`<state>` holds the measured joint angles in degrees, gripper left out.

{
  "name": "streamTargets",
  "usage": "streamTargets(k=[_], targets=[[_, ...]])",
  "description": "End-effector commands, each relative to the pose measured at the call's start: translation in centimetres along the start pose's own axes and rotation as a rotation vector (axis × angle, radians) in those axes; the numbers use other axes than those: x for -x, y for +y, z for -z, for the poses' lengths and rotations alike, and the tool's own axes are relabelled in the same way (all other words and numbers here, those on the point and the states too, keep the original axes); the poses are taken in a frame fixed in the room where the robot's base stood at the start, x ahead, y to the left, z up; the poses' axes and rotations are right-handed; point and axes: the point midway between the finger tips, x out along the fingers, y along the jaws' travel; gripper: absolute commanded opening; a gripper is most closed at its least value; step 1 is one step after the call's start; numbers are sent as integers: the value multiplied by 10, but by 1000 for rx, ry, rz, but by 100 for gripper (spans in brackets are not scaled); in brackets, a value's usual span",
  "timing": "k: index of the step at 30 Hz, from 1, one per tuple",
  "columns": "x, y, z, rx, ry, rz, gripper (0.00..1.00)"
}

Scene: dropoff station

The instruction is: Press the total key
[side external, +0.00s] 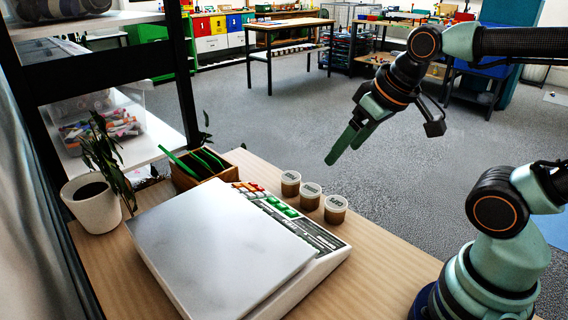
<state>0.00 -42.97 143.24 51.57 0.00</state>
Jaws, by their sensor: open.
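A white register-like scale (225,245) with a large flat light-grey plate sits on the wooden table. Its key panel (284,212) runs along the far right side, with orange-red, white and green keys. The lettering on the keys is too small to read, so I cannot tell which is the total key. My gripper (340,160) has green fingers that point down and left. It is open, with nothing seen between the fingers, and is in the air above and to the right of the keys, apart from them.
Three lidded cups (310,196) stand in a row just right of the keys. A wooden box (205,170) with green items stands behind the scale. A potted plant (97,205) is at the left, near a dark-framed shelf (185,80). Bare table (380,265) lies at the right.

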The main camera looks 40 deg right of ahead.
Motion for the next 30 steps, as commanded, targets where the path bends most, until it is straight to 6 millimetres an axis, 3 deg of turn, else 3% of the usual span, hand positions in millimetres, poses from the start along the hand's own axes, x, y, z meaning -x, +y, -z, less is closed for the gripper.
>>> streamTargets(k=[3, 4, 10, 30], targets=[[0, 0, 0, 0, 0, 0, 83], [0, 0, 0, 0, 0, 0, 76], [0, 0, 0, 0, 0, 0, 0], [0, 0, 0, 0, 0, 0, 0]])
